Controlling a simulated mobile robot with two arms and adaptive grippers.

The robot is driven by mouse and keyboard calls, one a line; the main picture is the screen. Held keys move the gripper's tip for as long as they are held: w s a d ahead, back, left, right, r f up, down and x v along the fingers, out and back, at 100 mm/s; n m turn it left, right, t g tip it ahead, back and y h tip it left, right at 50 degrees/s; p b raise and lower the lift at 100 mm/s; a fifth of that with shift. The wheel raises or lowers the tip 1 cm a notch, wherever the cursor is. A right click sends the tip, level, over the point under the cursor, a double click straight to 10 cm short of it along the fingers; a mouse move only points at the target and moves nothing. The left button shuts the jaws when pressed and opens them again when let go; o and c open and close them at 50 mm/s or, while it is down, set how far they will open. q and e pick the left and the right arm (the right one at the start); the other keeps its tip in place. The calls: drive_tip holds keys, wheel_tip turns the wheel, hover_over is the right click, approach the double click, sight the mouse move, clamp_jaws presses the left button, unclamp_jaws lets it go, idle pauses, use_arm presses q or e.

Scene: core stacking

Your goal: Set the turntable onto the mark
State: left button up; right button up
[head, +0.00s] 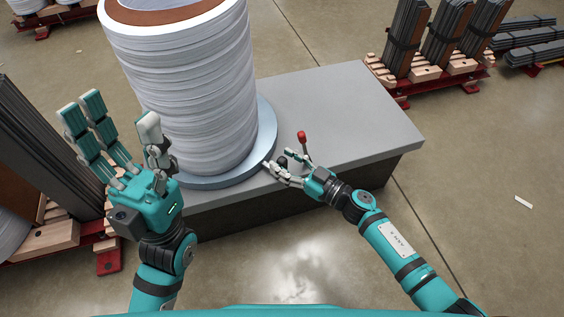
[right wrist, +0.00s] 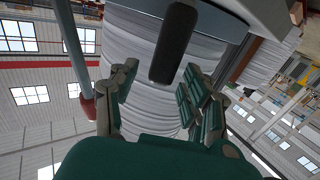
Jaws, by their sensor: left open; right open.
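The turntable (head: 268,130) is a round blue-grey disc on the grey block. A tall stack of white ring layers (head: 190,90) with a brown top stands on it. A lever with a red knob (head: 302,136) rises beside the disc; the knob also shows in the right wrist view (right wrist: 88,108). My right gripper (head: 281,165) is open at the disc's right front edge, close to the lever. In the right wrist view a dark rounded handle (right wrist: 174,45) lies between its spread fingers; I cannot tell whether they touch it. My left gripper (head: 122,122) is open, raised left of the stack. I cannot make out a mark.
The grey block's top (head: 335,105) is clear to the right. Pallets with dark upright sheet stacks (head: 440,40) stand at the back right, and another stack (head: 45,150) stands at the left. The floor at the right is open.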

drive_tip(key=shift+w+a, duration=0.4)
drive_tip(key=shift+a, duration=0.1)
clamp_jaws()
